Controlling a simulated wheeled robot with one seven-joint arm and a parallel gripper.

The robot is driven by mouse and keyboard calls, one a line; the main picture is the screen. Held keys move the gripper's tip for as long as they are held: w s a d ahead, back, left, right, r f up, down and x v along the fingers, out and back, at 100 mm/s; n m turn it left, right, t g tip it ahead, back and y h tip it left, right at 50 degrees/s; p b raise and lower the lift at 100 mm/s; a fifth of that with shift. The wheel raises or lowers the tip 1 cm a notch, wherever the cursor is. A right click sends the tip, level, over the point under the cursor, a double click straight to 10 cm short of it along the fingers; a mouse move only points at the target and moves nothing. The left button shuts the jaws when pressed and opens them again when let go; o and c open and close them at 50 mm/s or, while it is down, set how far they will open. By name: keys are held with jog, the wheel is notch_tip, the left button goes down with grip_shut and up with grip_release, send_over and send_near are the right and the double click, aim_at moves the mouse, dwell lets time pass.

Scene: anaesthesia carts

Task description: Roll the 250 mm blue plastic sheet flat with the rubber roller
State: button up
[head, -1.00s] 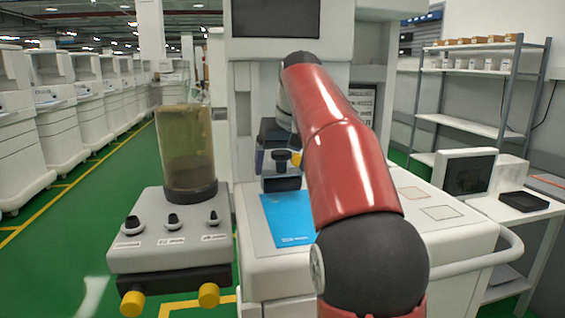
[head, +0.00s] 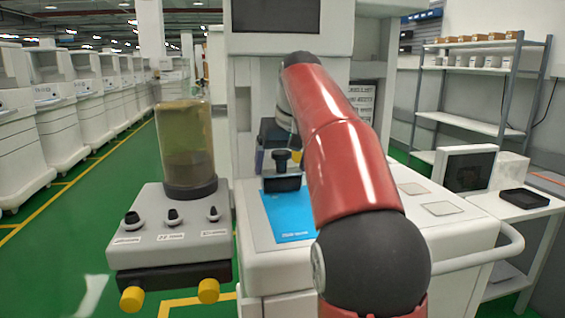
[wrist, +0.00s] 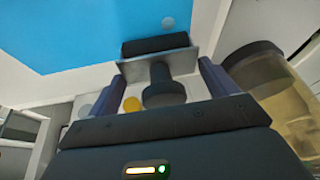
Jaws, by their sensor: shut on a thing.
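The blue plastic sheet (head: 287,222) lies on the pale top of the cart (head: 440,240), partly hidden behind my red arm. It fills the upper left of the wrist view (wrist: 95,30). The rubber roller (head: 282,184) is a dark bar at the sheet's far end; in the wrist view the roller (wrist: 155,45) overlaps the sheet's edge, in front of a grey bracket. I cannot tell whether it touches the sheet. My gripper (wrist: 160,85) is shut on the roller's black knobbed handle (wrist: 165,93), between two blue-grey fingers.
A grey unit with a amber-tinted canister (head: 188,150) stands left of the sheet. A screen (head: 468,170) and a black tray (head: 523,198) are at right. Two small pale squares (head: 442,209) lie on the cart right of my arm.

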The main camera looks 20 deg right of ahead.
jog(key=shift+s+a+f+b, duration=0.15)
jog(key=shift+s+b, duration=0.35)
jog(key=shift+s, duration=0.5)
jog(key=shift+s+a+r+b, duration=0.1)
jog(key=shift+s+a+b, duration=0.25)
jog(key=shift+s, duration=0.8)
jog(key=shift+s, duration=0.15)
jog(key=shift+s+a+b, duration=0.2)
jog(key=shift+s+b, duration=0.25)
jog(key=shift+s, duration=0.55)
jog(key=shift+s+a+b, duration=0.15)
jog(key=shift+s+b, duration=0.3)
jog(key=shift+s, duration=0.5)
jog(key=shift+s, duration=0.1)
jog(key=shift+s+a+b, duration=0.25)
jog(key=shift+s+b, duration=0.1)
jog(key=shift+s, duration=1)
jog(key=shift+s+a+b, duration=0.3)
jog(key=shift+s, duration=1.05)
jog(key=shift+s+a+b, duration=0.25)
jog(key=shift+s+b, duration=0.1)
jog(key=shift+s, duration=1)
